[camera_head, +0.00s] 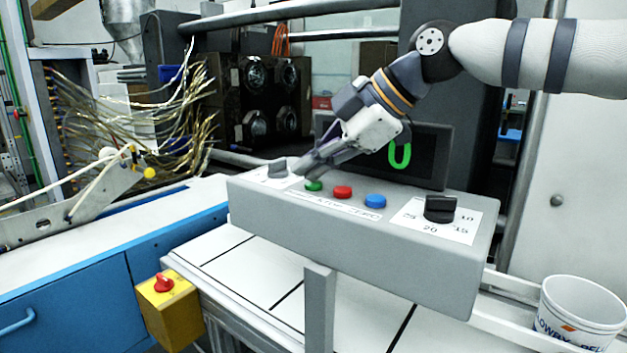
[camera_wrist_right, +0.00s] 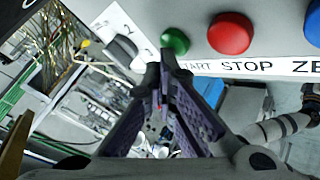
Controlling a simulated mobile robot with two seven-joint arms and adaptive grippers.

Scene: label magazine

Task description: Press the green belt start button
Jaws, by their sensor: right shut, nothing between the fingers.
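The green start button (camera_head: 313,185) sits on top of the grey control box (camera_head: 350,250), left of the red button (camera_head: 342,192) and the blue button (camera_head: 375,201). My right gripper (camera_head: 300,172) is shut and empty, with its tips close above and beside the green button. In the right wrist view the green button (camera_wrist_right: 175,41) is just beyond the shut fingertips (camera_wrist_right: 162,65), with the red button (camera_wrist_right: 231,33) to its right. I cannot tell whether the tips touch the button. My left gripper is out of view.
A black dial (camera_head: 440,208) sits at the box's right end and a grey switch (camera_head: 278,169) at its left end. A white bucket (camera_head: 580,312) is at lower right, and a yellow box with a red knob (camera_head: 170,308) at lower left.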

